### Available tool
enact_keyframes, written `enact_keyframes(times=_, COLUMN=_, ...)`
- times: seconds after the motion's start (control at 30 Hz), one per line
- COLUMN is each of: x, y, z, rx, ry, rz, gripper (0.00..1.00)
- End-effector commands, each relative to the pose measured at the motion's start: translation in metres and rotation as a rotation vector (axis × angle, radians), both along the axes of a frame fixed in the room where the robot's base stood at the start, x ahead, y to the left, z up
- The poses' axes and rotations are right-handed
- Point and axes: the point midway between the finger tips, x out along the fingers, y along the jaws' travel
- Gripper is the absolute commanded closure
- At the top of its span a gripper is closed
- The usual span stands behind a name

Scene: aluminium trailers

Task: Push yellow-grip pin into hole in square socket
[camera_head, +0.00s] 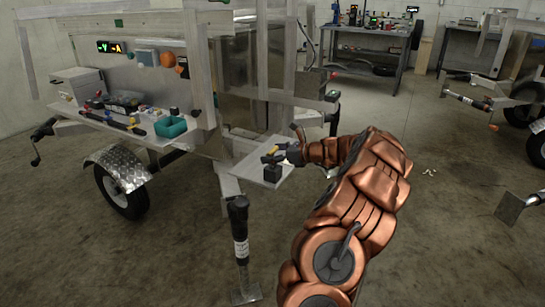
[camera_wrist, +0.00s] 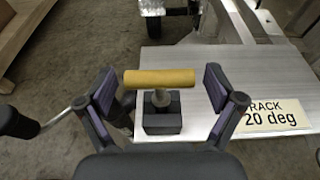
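The yellow-grip pin (camera_wrist: 160,78) has a yellow crossbar handle and a grey shaft pointing down. Its shaft stands over the dark square socket (camera_wrist: 163,123) on a bare metal plate (camera_wrist: 215,70). How deep the shaft sits cannot be told. My gripper (camera_wrist: 160,88) is open, with one finger on each side of the yellow handle and a visible gap at both ends. In the head view, my gripper (camera_head: 279,152) is at the pin, above the socket (camera_head: 272,172) on the trailer's plate (camera_head: 248,168).
A label reading "RACK 20 deg" (camera_wrist: 268,115) lies on the plate right of the socket. A crank handle (camera_wrist: 50,120) shows at the left. The trailer's jack leg (camera_head: 240,235) stands in front of the plate. A teal bin (camera_head: 170,127) and tools sit on the trailer shelf.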

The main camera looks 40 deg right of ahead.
Motion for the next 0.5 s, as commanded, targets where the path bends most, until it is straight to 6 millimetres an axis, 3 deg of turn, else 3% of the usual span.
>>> enact_keyframes(times=0.5, x=-0.0002, y=-0.0001, z=0.0001, rx=0.0, ry=0.0, rz=0.0, gripper=0.62)
